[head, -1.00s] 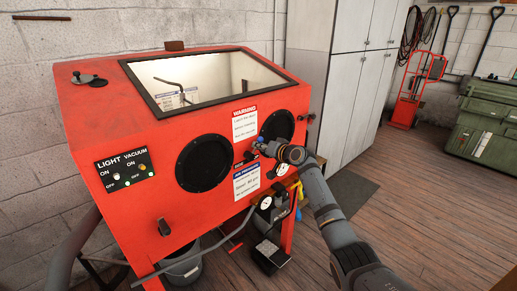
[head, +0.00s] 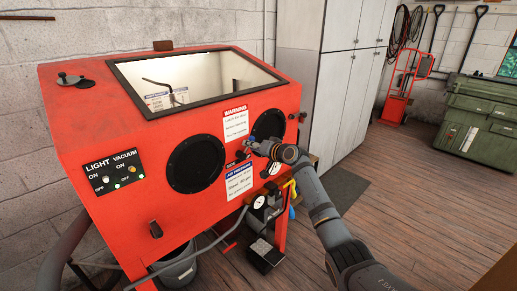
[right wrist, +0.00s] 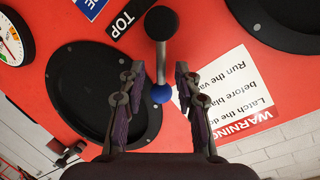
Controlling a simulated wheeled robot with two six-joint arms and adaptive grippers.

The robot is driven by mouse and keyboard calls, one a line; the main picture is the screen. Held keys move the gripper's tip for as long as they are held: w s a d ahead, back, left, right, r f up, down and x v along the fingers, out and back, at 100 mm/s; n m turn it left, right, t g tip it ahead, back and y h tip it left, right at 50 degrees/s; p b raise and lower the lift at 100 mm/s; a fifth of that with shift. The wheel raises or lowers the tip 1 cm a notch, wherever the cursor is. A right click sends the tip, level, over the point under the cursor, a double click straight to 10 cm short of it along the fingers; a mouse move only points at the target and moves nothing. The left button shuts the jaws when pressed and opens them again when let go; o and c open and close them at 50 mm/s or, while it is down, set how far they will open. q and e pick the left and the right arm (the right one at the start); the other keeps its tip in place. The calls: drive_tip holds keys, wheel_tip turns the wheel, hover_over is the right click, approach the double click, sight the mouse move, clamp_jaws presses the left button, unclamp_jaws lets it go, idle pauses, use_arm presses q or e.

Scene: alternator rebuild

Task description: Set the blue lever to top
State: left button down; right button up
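The blue lever is a grey shaft with a blue ball tip (right wrist: 161,93) and a round black pivot (right wrist: 160,22), seen in the right wrist view on the red cabinet front. A black TOP label (right wrist: 120,18) sits beside the pivot. The right wrist view is upside down, and the ball end points toward the cabinet's upper side. My right gripper (right wrist: 160,90) is open, with one finger on each side of the ball and visible gaps. In the head view my right gripper (head: 249,146) hides most of the lever. My left gripper is not in view.
The red blasting cabinet (head: 130,205) has round black glove ports, a glass window (head: 205,78) and a light and vacuum switch panel (head: 115,177). A pressure gauge (right wrist: 10,42) is near the lever. Grey lockers (head: 318,75) stand behind. The wooden floor at right is largely clear.

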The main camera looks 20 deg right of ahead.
drive_tip(key=v, duration=1.1)
drive_tip(key=shift+s, duration=0.25)
drive_tip(key=shift+d, duration=0.1)
drive_tip(key=s+d+f+g+h, duration=0.2)
drive_tip(key=s+f, duration=0.1)
drive_tip(key=f, duration=0.9)
drive_tip(key=s+d+f+g+h, duration=0.1)
drive_tip(key=s+d+f, duration=0.15)
drive_tip(key=f, duration=0.95)
drive_tip(key=s+d+f+g+h, duration=0.2)
drive_tip(key=s+f, duration=0.1)
drive_tip(key=f, duration=0.9)
drive_tip(key=s+a+f+n+g, duration=0.1)
drive_tip(key=s+a+f+g, duration=0.15)
drive_tip(key=s+f, duration=1.1)
drive_tip(key=s+a+f+n+g, duration=0.1)
drive_tip(key=s+a+f+g, duration=0.15)
drive_tip(key=s+f, duration=1.05)
drive_tip(key=s+a+f+n+g, duration=0.1)
drive_tip(key=s+a+f, duration=0.1)
drive_tip(key=s, duration=0.9)
drive_tip(key=s+a+f+n+g, duration=0.2)
drive_tip(key=s+a+f, duration=0.1)
drive_tip(key=s, duration=0.9)
drive_tip(key=shift+a+f, duration=0.15)
drive_tip(key=shift+a, duration=0.65)
